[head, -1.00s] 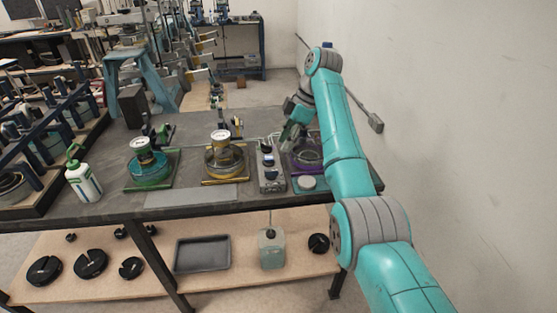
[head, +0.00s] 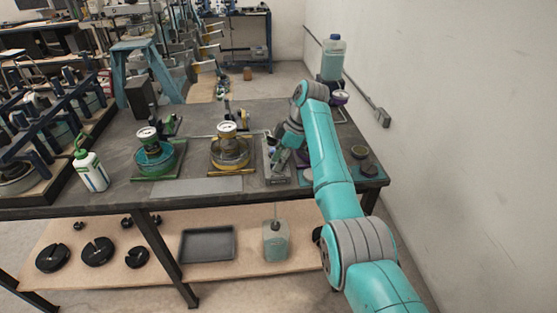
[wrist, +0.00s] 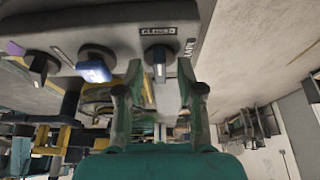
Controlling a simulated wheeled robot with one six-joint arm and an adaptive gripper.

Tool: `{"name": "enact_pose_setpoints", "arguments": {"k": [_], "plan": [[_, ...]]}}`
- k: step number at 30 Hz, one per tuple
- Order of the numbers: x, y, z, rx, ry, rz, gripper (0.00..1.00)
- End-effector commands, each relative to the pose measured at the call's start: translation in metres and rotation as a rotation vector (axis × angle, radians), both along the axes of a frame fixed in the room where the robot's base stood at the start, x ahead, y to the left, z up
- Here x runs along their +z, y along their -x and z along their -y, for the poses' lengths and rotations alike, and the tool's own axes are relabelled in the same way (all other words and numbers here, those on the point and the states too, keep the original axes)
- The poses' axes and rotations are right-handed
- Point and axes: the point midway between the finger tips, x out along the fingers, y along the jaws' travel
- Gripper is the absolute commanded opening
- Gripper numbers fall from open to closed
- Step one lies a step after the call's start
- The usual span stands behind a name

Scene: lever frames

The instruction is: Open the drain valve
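The valve panel (wrist: 105,22) is a grey box with several knobs along its front. A black knob (wrist: 157,56) with a white pointer line sits under a label that seems to read "CLOSED"; "DRAIN" seems to be written beside it. In the wrist view my gripper (wrist: 160,66) is open, with one finger on each side of this knob in the picture. I see gaps beside the knob and no clear contact. In the head view my gripper (head: 279,157) is at the panel (head: 277,175), partly covering it.
A blue knob (wrist: 93,66) is left of the black one, and a dark knob (wrist: 40,66) is further left. A yellow pressure cell (head: 230,152) stands left of the panel on the bench (head: 120,182). A tall bottle (head: 332,60) stands at the back right by the wall.

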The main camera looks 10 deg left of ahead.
Motion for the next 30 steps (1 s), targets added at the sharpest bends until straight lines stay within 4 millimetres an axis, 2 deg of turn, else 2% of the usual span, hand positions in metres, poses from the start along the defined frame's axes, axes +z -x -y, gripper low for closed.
{"name": "enact_pose_setpoints", "arguments": {"k": [4,7,9,22,30], "plan": [[0.0,0.0,0.0,0.0,0.0,0.0,0.38],[0.0001,0.0,0.0,0.0,0.0,0.0,0.12],[0.0002,0.0,0.0001,0.0,0.0,0.0,0.0],[-0.0001,0.0002,0.0003,-0.042,0.0,0.001,0.0],[-0.0003,0.0012,0.0002,-0.209,-0.002,0.003,0.0]]}}
